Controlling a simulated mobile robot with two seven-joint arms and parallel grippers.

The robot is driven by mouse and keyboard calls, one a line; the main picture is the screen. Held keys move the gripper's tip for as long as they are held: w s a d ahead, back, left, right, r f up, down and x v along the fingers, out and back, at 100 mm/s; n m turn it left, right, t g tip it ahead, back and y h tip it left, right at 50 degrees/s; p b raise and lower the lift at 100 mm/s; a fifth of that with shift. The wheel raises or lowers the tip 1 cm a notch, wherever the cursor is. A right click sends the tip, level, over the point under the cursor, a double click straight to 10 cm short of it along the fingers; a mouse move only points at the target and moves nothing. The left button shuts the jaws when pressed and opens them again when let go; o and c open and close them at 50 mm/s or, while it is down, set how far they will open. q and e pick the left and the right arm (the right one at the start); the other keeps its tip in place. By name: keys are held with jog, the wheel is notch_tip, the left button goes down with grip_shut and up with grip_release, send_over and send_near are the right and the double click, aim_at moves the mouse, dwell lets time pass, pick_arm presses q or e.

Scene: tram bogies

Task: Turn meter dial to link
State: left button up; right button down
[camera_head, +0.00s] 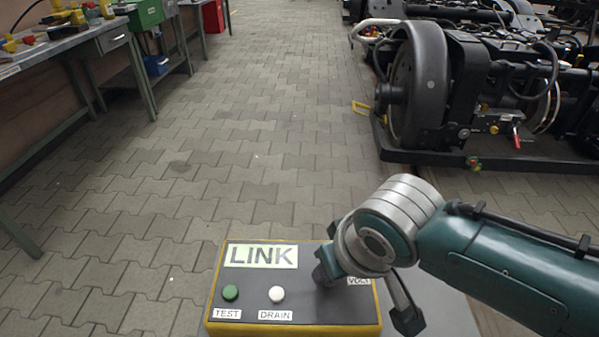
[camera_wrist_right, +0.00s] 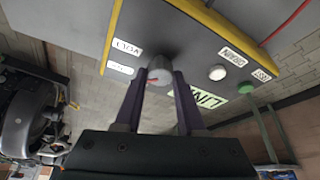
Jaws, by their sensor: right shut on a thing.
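The meter box is a dark panel with a yellow edge (camera_head: 228,327), at the bottom of the head view. A large LINK label (camera_head: 261,256) is on its upper left. The meter dial (camera_wrist_right: 158,64) is a round grey knob with a small red mark, seen in the right wrist view. My right gripper (camera_wrist_right: 159,76) has its two fingers closed on either side of the dial. In the head view my right wrist hides most of the dial. A VOLT label (camera_wrist_right: 127,48) and a second, unreadable label (camera_wrist_right: 119,68) lie beside it. My left gripper is not in view.
A green TEST button (camera_head: 230,292) and a white DRAIN button (camera_head: 276,294) sit left of the dial. A red cable (camera_wrist_right: 287,20) shows by the box. A workbench (camera_head: 60,55) stands at left, a wheeled bogie (camera_head: 420,85) at upper right. The paved floor between is clear.

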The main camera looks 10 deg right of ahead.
dwell(0.4)
jog(key=c, duration=0.5)
grip_release()
jog(key=shift+r, duration=0.1)
jog(key=p+v, duration=0.6)
jog(key=v, duration=0.3)
jog(key=shift+s+r, duration=0.15)
jog(key=shift+r, duration=0.2)
